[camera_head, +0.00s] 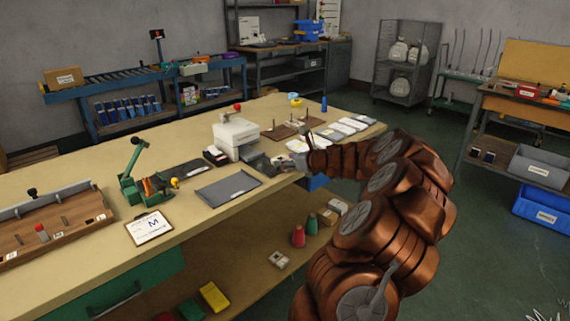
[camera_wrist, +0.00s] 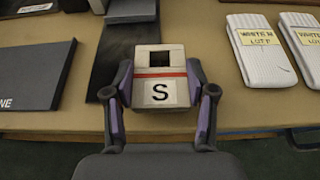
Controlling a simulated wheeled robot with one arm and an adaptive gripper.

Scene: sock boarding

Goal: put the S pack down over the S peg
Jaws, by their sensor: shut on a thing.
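The S pack (camera_wrist: 160,92) is a white block with a red band, a black letter S on its near face and a dark square hole in its top. My gripper (camera_wrist: 159,80) is shut on it, one finger on each side, in the wrist view. In the head view my gripper (camera_head: 299,160) is over the table's front edge, and the pack is too small to make out there. A wooden rack (camera_head: 60,222) at the far left has a dark knob, a red-topped piece and small labels I cannot read. I cannot tell which peg is the S peg.
A white press (camera_head: 236,136) stands behind my gripper. White folded socks (camera_wrist: 262,52) with yellow labels lie to the right in the wrist view. A dark panel (camera_wrist: 32,75) lies to the left.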

